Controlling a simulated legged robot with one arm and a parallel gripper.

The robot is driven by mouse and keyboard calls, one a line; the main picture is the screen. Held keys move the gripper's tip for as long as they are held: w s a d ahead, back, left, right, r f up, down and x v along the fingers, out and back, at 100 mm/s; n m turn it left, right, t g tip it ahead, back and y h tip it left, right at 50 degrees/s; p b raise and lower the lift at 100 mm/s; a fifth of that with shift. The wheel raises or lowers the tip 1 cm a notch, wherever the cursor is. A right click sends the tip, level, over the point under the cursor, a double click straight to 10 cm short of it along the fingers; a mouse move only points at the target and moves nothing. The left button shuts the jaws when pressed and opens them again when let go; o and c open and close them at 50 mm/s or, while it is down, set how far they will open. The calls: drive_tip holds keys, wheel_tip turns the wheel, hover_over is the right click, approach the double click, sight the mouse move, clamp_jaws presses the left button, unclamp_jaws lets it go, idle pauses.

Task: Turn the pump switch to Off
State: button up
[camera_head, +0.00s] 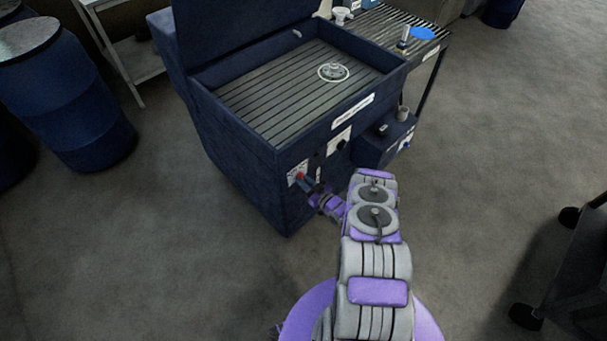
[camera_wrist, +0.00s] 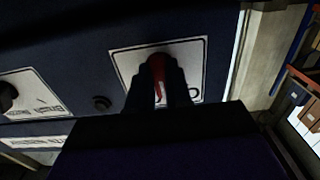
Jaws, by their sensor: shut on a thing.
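The pump switch is a red knob (camera_wrist: 158,68) on a white label plate (camera_wrist: 196,60) on the front of the dark blue washer cabinet. In the wrist view my gripper (camera_wrist: 160,88) has its two dark fingers shut around the red knob. The label's lettering is mostly hidden behind the fingers, and I cannot read the switch position. In the head view the red knob (camera_head: 300,176) shows at the cabinet's lower front left, with my gripper (camera_head: 306,184) at it.
The blue washer cabinet (camera_head: 240,180) has its lid up, with a round part (camera_head: 333,72) on its slatted top. A black knob (camera_wrist: 7,97) sits on another label to the left in the wrist view. Blue barrels (camera_head: 75,100) stand at left; a dark cart (camera_head: 580,280) is at right.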

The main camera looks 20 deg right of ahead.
drive_tip(key=n, duration=0.8)
drive_tip(key=shift+n+b, duration=0.35)
drive_tip(key=shift+n, duration=0.05)
drive_tip(key=o, duration=1.5)
drive_tip(key=v, duration=0.7)
drive_tip(key=shift+s, duration=0.1)
